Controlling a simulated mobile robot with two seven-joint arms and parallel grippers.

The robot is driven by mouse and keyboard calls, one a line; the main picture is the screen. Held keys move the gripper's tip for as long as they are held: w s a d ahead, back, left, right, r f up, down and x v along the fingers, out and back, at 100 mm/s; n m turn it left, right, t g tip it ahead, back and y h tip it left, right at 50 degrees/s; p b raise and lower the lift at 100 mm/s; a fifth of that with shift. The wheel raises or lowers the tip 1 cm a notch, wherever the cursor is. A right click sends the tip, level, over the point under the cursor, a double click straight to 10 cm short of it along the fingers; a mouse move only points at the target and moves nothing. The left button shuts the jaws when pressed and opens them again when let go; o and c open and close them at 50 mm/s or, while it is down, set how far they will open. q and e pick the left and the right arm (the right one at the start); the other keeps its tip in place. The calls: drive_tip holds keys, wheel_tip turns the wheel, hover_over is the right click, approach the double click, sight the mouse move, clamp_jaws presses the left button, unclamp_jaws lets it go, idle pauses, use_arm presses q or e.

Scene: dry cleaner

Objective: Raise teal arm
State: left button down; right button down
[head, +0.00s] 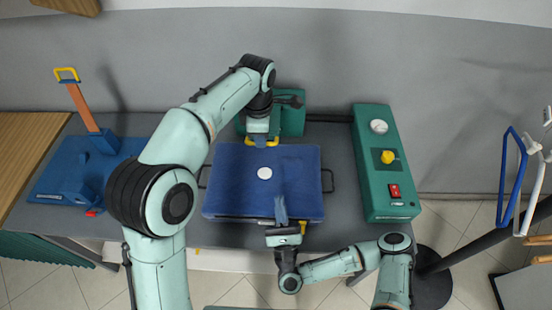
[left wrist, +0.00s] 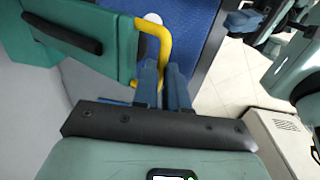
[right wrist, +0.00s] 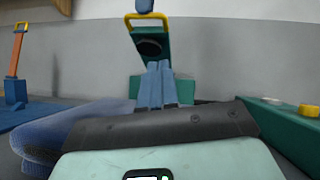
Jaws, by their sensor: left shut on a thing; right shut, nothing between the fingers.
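The teal arm (right wrist: 152,50) slopes up from a teal block (head: 291,118) at the back of the table, with a dark round part on its underside. Its yellow handle (head: 263,141) is at the front end; the handle also shows in the left wrist view (left wrist: 164,45). My left gripper (head: 261,138) is shut on this handle, and my left arm hides much of the teal arm in the head view. My right gripper (head: 281,205) is shut and empty over the front of the blue pad, apart from the teal arm.
The blue pad (head: 235,190) has a white disc (head: 264,173) on it and dark side handles. A teal control box (head: 385,165) with a yellow knob and red switch stands right. A blue base (head: 75,175) with an orange lever (head: 83,107) stands left. A rack (head: 510,180) is far right.

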use_arm(q)
drive_tip(key=shift+w+a, duration=0.25)
drive_tip(key=shift+w, duration=0.2)
use_arm(e)
drive_tip(key=s+r+x, duration=0.1)
drive_tip(key=r+x, duration=0.1)
drive_tip(key=x, duration=1)
drive_tip(key=shift+d+r+m+h, duration=0.15)
drive_tip(key=shift+r+m+h, duration=0.15)
drive_tip(key=shift+r+h, duration=0.1)
drive_tip(key=shift+w, duration=0.1)
use_arm(q)
drive_tip(key=shift+f, duration=0.1)
drive_tip(key=c, duration=1.6)
unclamp_jaws()
drive_tip(key=o, duration=0.5)
drive_tip(key=shift+w+d+f, duration=0.1)
drive_tip(key=shift+w+f, duration=0.05)
drive_tip(key=shift+c, duration=0.2)
drive_tip(key=shift+w, duration=0.1)
use_arm(e)
drive_tip(key=shift+w+r, duration=0.65)
